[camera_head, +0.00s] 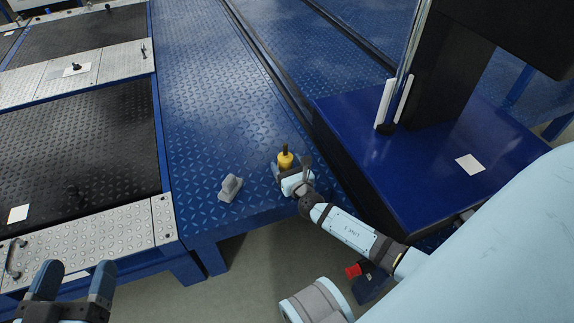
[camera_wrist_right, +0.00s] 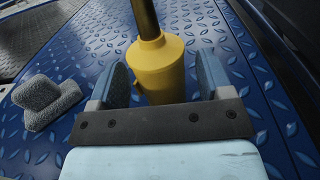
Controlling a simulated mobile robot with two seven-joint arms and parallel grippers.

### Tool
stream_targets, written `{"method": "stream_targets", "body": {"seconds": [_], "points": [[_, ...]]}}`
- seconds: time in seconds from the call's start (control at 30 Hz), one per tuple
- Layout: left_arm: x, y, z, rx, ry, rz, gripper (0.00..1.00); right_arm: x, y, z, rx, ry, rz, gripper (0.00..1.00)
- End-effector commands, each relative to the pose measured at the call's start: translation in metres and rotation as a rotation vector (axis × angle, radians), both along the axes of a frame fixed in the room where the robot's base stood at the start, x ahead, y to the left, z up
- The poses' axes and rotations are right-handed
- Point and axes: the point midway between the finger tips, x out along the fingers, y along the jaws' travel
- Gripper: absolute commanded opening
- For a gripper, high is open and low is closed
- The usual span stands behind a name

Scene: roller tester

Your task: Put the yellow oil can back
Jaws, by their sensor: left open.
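The yellow oil can (camera_head: 285,159) stands upright or nearly so above the blue tread-plate deck, close to its front edge. It has a rounded conical body and a dark spout; it also shows in the right wrist view (camera_wrist_right: 160,68). My right gripper (camera_head: 284,172) is at the can, with its two fingers on either side of the body. A narrow gap seems to show beside the right finger, and I cannot tell whether the fingers press on the can. The can's base is partly hidden. My left gripper (camera_head: 75,281) is open and empty at the lower left.
A grey block-like object (camera_head: 230,187) lies on the deck (camera_head: 205,120) left of the can, also in the right wrist view (camera_wrist_right: 48,98). A blue cabinet with a dark column (camera_head: 440,140) stands at right. Black roller plates (camera_head: 80,140) lie at left. The deck behind the can is clear.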

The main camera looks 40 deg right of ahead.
Motion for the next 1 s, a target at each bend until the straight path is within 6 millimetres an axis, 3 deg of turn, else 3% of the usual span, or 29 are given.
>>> {"method": "stream_targets", "body": {"seconds": [0.3,0.8,1.0], "points": [[0.0,0.0,0.007,-0.005,0.005,-0.002,0.74,0.0,0.0,0.007,0.001,0.0,0.0,0.73],[-0.012,-0.008,0.0,-0.087,0.157,-0.006,0.74,-0.096,0.017,0.005,-0.001,0.002,0.001,0.73],[-0.016,-0.01,-0.006,-0.105,0.194,-0.003,0.74,-0.115,0.021,0.004,0.0,0.001,0.0,0.73]]}}
